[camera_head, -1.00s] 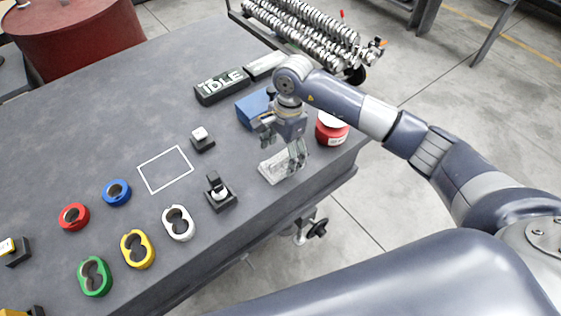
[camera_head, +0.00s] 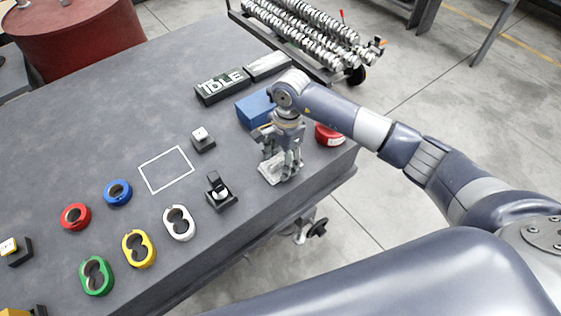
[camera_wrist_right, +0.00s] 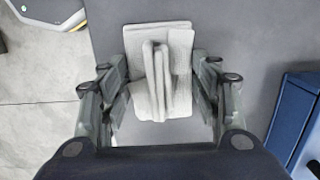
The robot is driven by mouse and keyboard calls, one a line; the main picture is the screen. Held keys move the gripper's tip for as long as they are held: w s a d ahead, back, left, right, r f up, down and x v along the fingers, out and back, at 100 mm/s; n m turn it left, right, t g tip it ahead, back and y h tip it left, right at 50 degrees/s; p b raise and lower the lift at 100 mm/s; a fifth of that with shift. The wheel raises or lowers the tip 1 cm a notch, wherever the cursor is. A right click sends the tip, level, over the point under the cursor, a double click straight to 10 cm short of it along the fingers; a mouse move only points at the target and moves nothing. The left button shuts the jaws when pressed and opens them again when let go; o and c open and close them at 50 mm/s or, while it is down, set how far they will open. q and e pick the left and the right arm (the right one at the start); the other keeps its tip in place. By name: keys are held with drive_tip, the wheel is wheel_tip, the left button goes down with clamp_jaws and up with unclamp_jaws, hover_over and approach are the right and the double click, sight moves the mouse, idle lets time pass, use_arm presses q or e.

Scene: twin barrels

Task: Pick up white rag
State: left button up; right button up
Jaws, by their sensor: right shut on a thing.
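The white rag (camera_head: 268,172) lies near the front right edge of the table. My right gripper (camera_head: 281,172) is down over it and hides part of it. In the right wrist view the white rag (camera_wrist_right: 180,42) is folded, with a raised ridge in the middle. The fingers of my right gripper (camera_wrist_right: 159,90) stand on both sides of this ridge and are shut on the rag. My left gripper is not in view.
A blue box (camera_head: 254,108) and a red-and-white container (camera_head: 329,134) stand close to my right gripper. A black block with a switch (camera_head: 220,192) is to its left. Several coloured rings, such as the white one (camera_head: 179,223), lie further left.

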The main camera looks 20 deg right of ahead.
sight(280, 160)
drive_tip(key=shift+r, duration=0.1)
drive_tip(key=shift+w+r, duration=0.1)
drive_tip(key=shift+r, duration=0.1)
drive_tip(key=r, duration=0.1)
drive_tip(key=r+b, duration=0.1)
drive_tip(key=r, duration=0.1)
drive_tip(key=shift+s+a, duration=0.1)
drive_tip(key=shift+s, duration=0.3)
drive_tip(key=s+a+r+b, duration=0.1)
drive_tip(key=s+a, duration=0.3)
drive_tip(key=s, duration=1)
drive_tip(key=shift+s+a+r+b, duration=0.2)
drive_tip(key=shift+s+a+b, duration=0.15)
drive_tip(key=shift+b, duration=0.45)
drive_tip(key=shift+o, duration=1)
drive_tip(key=shift+c, duration=0.3)
